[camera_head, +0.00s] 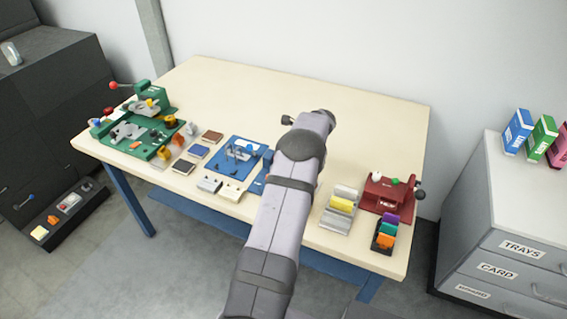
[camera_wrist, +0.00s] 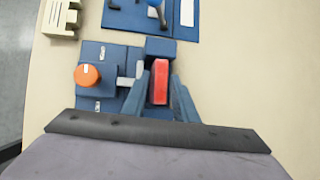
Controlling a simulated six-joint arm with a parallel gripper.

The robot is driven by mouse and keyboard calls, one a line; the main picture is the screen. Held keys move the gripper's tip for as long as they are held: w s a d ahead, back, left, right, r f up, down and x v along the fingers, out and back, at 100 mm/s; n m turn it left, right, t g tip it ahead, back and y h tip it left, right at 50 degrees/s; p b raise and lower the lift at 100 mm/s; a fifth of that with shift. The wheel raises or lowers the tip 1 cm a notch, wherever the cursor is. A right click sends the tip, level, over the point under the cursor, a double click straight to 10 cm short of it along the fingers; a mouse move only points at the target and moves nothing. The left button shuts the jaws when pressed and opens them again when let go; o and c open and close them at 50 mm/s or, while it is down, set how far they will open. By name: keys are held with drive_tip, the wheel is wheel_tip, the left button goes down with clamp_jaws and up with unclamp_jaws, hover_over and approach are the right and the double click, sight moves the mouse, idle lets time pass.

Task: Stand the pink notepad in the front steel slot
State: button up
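The steel slots (camera_head: 340,208) stand near the table's front right, with a yellow pad (camera_head: 341,204) in them. In the wrist view, my gripper (camera_wrist: 161,82) points down at a blue fixture (camera_wrist: 98,58). A reddish-pink block (camera_wrist: 160,83), which looks like the pink notepad, stands between my two fingers beside this fixture. The fingers flank it closely; I cannot tell whether they press on it. In the head view my arm hides my gripper and the block.
A dark rack (camera_head: 384,245) with purple, green and orange pads stands right of the steel slots, in front of a red device (camera_head: 388,192). A blue board (camera_head: 238,158) and green fixture (camera_head: 130,142) lie to the left. The table's back is clear.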

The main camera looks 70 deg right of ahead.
clamp_jaws()
drive_tip(key=shift+r, duration=0.1)
drive_tip(key=shift+d+r, duration=0.15)
drive_tip(key=shift+r, duration=0.35)
wheel_tip(320, 180, up, 9)
drive_tip(key=b, duration=0.3)
drive_tip(key=s+d+r+m+h+p, duration=0.1)
drive_tip(key=s+r+m, duration=0.15)
drive_tip(key=s, duration=0.85)
drive_tip(key=s+r+m+h, duration=0.15)
drive_tip(key=s+r, duration=0.25)
drive_tip(key=s, duration=0.8)
drive_tip(key=s+a+f+g, duration=0.1)
drive_tip(key=s+a+f, duration=0.1)
drive_tip(key=s+a, duration=0.35)
drive_tip(key=w+a+f+n+y, duration=0.2)
drive_tip(key=a, duration=0.3)
drive_tip(key=w+a+f+n+t+y, duration=0.1)
drive_tip(key=w+a+f+n+y, duration=0.1)
drive_tip(key=a, duration=0.3)
drive_tip(key=shift+w+f, duration=0.2)
drive_tip(key=shift+f, duration=0.1)
